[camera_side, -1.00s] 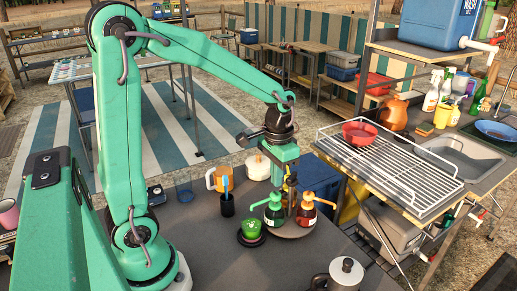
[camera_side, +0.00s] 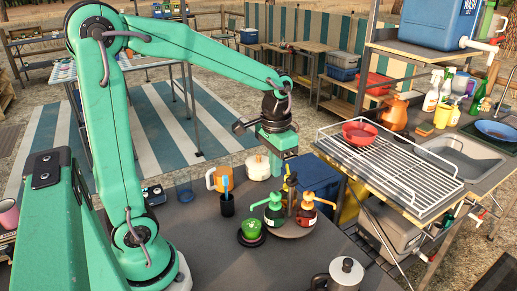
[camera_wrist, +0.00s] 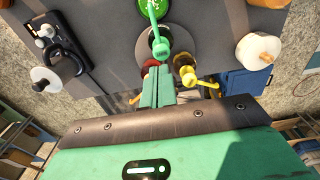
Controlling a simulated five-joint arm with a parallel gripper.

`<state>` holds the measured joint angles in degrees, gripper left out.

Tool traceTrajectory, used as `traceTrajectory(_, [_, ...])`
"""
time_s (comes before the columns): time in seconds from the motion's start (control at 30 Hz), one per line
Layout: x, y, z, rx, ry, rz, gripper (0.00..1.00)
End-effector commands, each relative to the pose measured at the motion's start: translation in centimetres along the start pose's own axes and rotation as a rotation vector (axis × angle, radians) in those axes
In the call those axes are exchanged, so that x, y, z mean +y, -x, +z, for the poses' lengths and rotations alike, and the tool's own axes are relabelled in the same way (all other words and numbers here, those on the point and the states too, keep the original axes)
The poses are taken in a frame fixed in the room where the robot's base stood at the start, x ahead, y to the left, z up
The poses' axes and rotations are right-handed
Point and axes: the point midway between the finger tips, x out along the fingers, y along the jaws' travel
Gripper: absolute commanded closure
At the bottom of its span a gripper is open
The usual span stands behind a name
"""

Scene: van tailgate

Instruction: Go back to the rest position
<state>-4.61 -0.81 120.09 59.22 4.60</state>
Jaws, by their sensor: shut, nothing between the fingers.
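My gripper (camera_side: 288,155) hangs above the tailgate table (camera_side: 190,240), over a cluster of pump bottles on a round grey tray (camera_side: 290,231). Its fingers are shut and empty; they show pressed together in the wrist view (camera_wrist: 157,90). In the side view a green pump bottle (camera_side: 273,212) and an orange one (camera_side: 306,212) stand upright below it, with a yellow pump (camera_side: 291,180) behind them. The gripper is apart from them. My upper arm is raised, with the forearm reaching out to the right.
A wire rack (camera_side: 400,175) with a red bowl (camera_side: 360,133) stands right. The table's front left is clear.

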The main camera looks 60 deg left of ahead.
Motion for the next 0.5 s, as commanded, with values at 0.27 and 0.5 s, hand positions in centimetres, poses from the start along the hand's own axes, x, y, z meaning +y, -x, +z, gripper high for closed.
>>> traceTrajectory(0.27, [0.8, 2.7, 2.5, 0.109, -0.002, -0.006, 1.0])
traceTrajectory(0.5, [1.6, 4.7, 5.5, 0.225, -0.001, -0.008, 1.0])
